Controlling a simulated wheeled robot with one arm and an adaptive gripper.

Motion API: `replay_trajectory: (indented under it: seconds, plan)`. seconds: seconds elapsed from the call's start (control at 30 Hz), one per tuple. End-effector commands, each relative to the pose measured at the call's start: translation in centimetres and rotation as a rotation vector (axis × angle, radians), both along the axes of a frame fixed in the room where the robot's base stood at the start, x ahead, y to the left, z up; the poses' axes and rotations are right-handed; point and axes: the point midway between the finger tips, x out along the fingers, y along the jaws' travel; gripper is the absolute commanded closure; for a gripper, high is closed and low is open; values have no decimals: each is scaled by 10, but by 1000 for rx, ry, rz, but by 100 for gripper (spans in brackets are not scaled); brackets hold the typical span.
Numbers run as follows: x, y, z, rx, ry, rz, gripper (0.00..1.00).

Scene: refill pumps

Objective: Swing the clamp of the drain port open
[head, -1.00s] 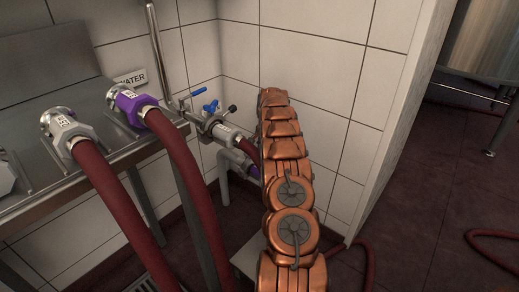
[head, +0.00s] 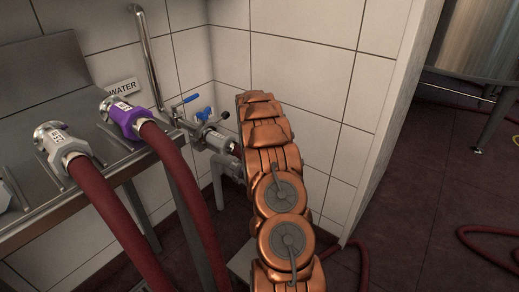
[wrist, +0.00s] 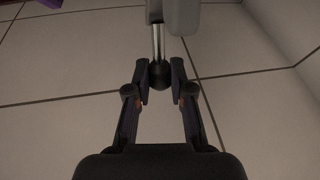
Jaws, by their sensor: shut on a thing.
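In the wrist view, my gripper (wrist: 160,80) has its two fingers on either side of a dark round knob (wrist: 159,74). It is shut on this knob, at the end of a short metal rod (wrist: 158,42). The rod comes from a grey body (wrist: 185,12) at the top edge, apparently part of the drain port's clamp; most of it is out of frame. In the head view, the low grey pipe fitting (head: 222,168) by the wall corner is partly covered by my arm, and my gripper is hidden there.
Above the low fitting is a pipe with a blue-handled valve (head: 203,114), near the WATER sign (head: 122,89). A purple coupling (head: 123,116) and a grey coupling (head: 64,147) with red hoses rest on the steel bench (head: 60,205). Tiled walls (head: 290,60) stand close behind.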

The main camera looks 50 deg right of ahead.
Motion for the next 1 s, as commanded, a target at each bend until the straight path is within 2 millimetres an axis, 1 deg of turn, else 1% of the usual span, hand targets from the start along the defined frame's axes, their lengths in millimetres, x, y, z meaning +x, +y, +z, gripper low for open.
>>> replay_trajectory:
  seconds: [0.03, 0.13, 0.37, 0.63, 0.67, 0.9, 1.0]
  plan:
    - [2, 6, 1, -12, 0, 6, 100]
    - [1, 9, 2, -38, 1, 6, 100]
    - [1, 12, 6, -69, -5, 8, 100]
    - [0, 13, 4, -66, -2, 8, 100]
    - [0, 14, 4, -66, -2, 8, 77]
    - [-1, 10, 5, -69, -3, 4, 53]
    - [-2, 9, 6, -70, -4, 3, 53]
